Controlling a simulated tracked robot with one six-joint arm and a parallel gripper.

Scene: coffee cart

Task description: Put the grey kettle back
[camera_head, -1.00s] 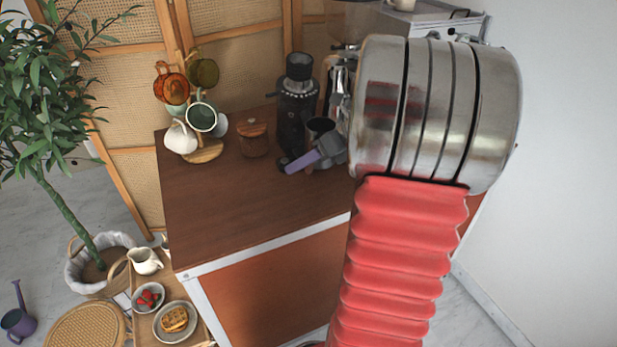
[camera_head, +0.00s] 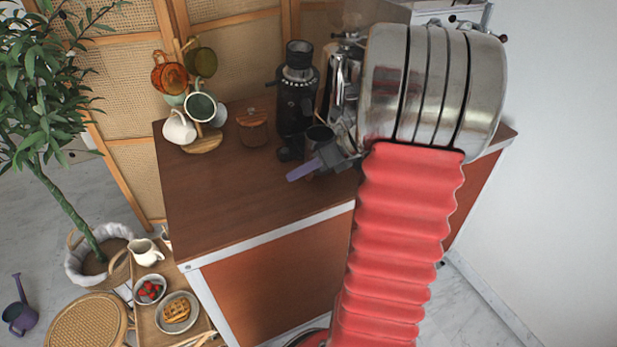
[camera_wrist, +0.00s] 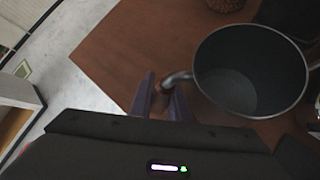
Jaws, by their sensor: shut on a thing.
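The grey kettle (camera_wrist: 240,80), an open-topped dark grey vessel, fills the right of the wrist view, and I look down into its empty-looking inside. In the head view it (camera_head: 319,134) is partly hidden behind my gripper, in front of the black grinder. My gripper (camera_wrist: 163,98) has purple fingers shut on the kettle's handle, left of its body. It also shows in the head view (camera_head: 312,166) above the brown counter. The kettle looks upright; I cannot tell whether its base touches the counter.
The black grinder (camera_head: 297,90) and a metal espresso machine (camera_head: 342,80) stand close behind. The front left of the brown counter (camera_head: 225,210) is clear. A plant (camera_head: 65,205) stands on the floor.

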